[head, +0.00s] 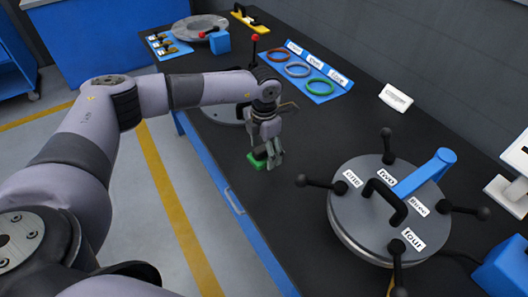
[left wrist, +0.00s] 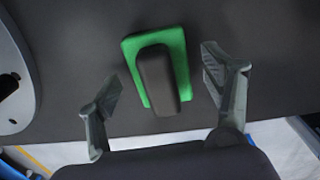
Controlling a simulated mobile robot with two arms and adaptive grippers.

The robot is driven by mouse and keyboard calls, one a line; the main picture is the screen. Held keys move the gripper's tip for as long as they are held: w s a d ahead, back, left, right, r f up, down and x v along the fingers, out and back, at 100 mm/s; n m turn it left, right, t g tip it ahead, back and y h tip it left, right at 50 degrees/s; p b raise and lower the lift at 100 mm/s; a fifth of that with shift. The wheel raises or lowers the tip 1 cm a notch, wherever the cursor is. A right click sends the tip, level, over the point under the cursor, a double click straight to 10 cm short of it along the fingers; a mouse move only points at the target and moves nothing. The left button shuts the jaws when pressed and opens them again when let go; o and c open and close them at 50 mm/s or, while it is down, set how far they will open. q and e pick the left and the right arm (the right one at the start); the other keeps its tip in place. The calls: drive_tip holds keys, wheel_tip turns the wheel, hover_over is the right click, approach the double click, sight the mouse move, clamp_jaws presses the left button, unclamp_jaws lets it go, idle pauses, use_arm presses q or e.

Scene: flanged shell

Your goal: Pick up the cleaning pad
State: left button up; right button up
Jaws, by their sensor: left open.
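The cleaning pad is a green pad with a dark grip block on top. In the head view the green pad (head: 256,161) lies on the black bench top near its left edge, partly hidden by my left gripper (head: 270,160). In the left wrist view the cleaning pad (left wrist: 181,62) shows between the two fingers of my left gripper (left wrist: 160,88). The fingers are open, one on each side, with a gap to the pad on both sides. My right gripper is not in view.
A round flanged lid (head: 375,212) with black knobs and a blue arm (head: 425,172) stands to the right. A blue tray (head: 318,90) with coloured rings lies behind. A grey disc (head: 222,113) is partly behind my left arm. The bench between pad and lid is clear.

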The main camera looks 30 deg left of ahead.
sight(264, 147)
use_arm(q)
drive_tip(key=shift+f, duration=0.4)
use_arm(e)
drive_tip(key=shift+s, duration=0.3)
use_arm(q)
drive_tip(key=shift+c, duration=0.3)
drive_tip(key=c, duration=1.2)
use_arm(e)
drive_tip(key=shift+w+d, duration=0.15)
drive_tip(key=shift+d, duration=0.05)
use_arm(q)
drive_tip(key=shift+r, duration=0.15)
drive_tip(key=shift+c, duration=0.2)
wheel_tip(264, 147, up, 20)
drive_tip(key=b, duration=0.2)
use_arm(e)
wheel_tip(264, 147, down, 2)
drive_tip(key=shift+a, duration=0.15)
use_arm(q)
drive_tip(key=o, duration=0.7)
drive_tip(key=shift+c, duration=0.2)
drive_tip(key=c, duration=0.5)
